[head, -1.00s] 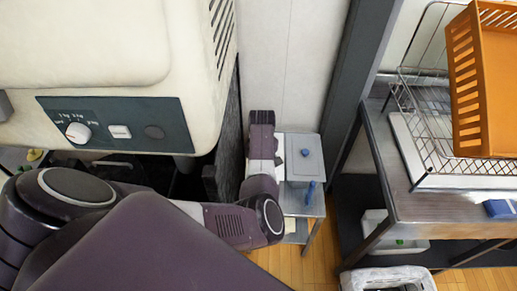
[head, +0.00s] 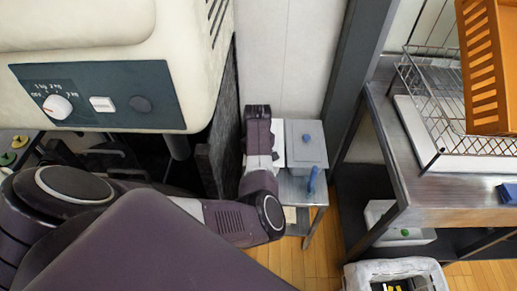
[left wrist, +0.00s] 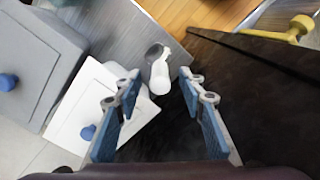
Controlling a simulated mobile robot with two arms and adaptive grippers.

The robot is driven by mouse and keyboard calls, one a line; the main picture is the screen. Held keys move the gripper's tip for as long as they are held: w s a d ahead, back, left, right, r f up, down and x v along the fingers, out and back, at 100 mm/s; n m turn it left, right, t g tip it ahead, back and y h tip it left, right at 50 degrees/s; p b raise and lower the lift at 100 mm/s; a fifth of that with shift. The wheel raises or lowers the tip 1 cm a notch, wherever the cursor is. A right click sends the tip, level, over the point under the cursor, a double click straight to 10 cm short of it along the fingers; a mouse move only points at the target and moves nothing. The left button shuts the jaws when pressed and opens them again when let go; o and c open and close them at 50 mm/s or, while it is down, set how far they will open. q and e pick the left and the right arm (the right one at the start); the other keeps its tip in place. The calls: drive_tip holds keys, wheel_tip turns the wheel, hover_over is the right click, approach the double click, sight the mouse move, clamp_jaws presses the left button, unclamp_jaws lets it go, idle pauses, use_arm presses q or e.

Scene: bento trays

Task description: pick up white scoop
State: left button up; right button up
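The white scoop (left wrist: 160,76) shows in the left wrist view as a small white rounded piece with a grey part at its far end. It lies by the edge of a grey metal surface, ahead of my left gripper (left wrist: 156,95). The gripper's two blue-padded fingers are spread apart with nothing between them touching the scoop. In the head view my left arm reaches down beside the small metal table (head: 318,195); its fingers are hidden, and I cannot make out the scoop there. My right gripper is in neither view.
A grey lidded box (head: 305,150) with a blue knob and a white lidded box (left wrist: 72,112) stand close by. A blue-handled item (head: 311,180) is on the table. A dark panel (left wrist: 245,100) borders the right side. A rack (head: 440,110) and orange basket (head: 485,65) stand right.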

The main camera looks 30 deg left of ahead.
use_arm(q)
drive_tip(key=shift+r, duration=0.1)
clamp_jaws()
idle(0.5)
